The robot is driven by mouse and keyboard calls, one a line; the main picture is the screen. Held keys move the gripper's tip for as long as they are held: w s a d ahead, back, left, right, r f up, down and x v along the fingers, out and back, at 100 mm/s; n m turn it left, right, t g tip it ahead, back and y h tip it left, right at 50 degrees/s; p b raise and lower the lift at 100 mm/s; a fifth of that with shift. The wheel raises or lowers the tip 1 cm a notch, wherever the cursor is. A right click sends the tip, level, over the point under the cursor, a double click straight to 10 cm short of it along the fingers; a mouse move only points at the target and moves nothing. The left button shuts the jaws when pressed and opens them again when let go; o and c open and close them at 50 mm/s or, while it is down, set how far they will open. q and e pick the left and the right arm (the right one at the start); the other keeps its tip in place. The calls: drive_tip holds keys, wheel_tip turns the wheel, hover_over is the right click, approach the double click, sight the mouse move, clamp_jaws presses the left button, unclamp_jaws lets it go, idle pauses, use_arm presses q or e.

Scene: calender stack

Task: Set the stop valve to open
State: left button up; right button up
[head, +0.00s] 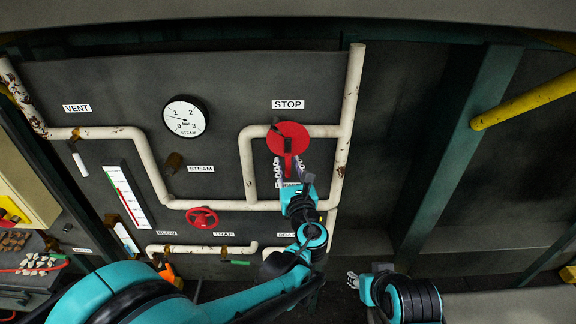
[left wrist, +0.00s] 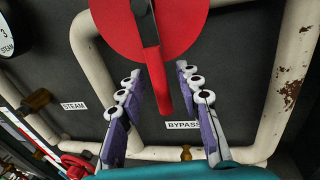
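The stop valve (head: 288,138) is a red disc with a red lever on the cream pipe, under the STOP label (head: 288,104). Its lever (head: 288,165) points down in the head view. In the left wrist view the red disc (left wrist: 118,25) is at the top and the lever (left wrist: 158,78) hangs between my fingers. My left gripper (head: 289,168) is open around the lever's lower end, with a visible gap on both sides in the left wrist view (left wrist: 160,92). My right gripper (head: 353,280) is low in the head view, away from the panel; its finger opening is too small to tell.
Cream pipes (head: 357,85) frame the valve. A gauge (head: 185,117) and a red handwheel (head: 202,218) are to the left. A BYPASS label (left wrist: 184,125) is below the lever. A green post (head: 455,150) and yellow pipe (head: 525,100) stand at right.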

use_arm(q)
clamp_jaws()
drive_tip(key=shift+d, duration=0.2)
drive_tip(key=d+r+n+g+h+p, duration=0.1)
drive_tip(key=d+r+n+h+p, duration=0.2)
drive_tip(key=d+r+n, duration=0.4)
drive_tip(key=shift+r+n+g, duration=0.2)
drive_tip(key=shift+n+g, duration=0.2)
drive_tip(key=shift+n, duration=4.1)
unclamp_jaws()
